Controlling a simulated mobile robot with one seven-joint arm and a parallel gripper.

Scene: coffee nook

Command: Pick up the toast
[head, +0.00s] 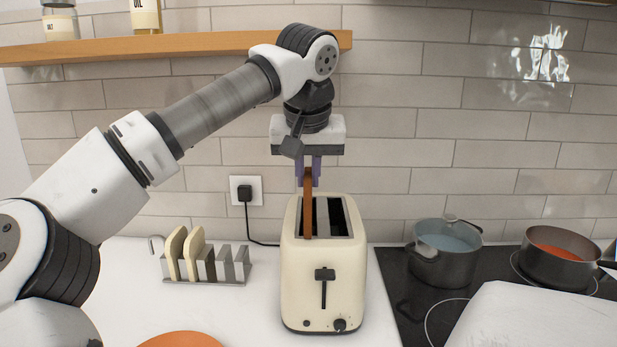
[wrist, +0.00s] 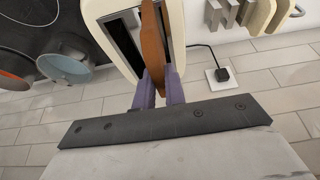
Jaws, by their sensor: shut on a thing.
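The toast (head: 308,205) is a browned slice standing upright at the left slot of the cream toaster (head: 322,279). Its upper part sticks out of the slot and its lower end is hidden inside. My gripper (head: 309,178) is above the toaster, pointing down, its purple fingers shut on the top edge of the toast. In the wrist view the gripper (wrist: 159,92) holds the toast (wrist: 153,45) between its fingertips, and the toaster (wrist: 99,8) lies beyond. The toaster's other slot looks dark and empty.
A pot (head: 443,262) and a pan (head: 553,262) are on the black hob at right. An orange plate (head: 180,341) shows at the front. A wooden shelf (head: 200,43) hangs behind.

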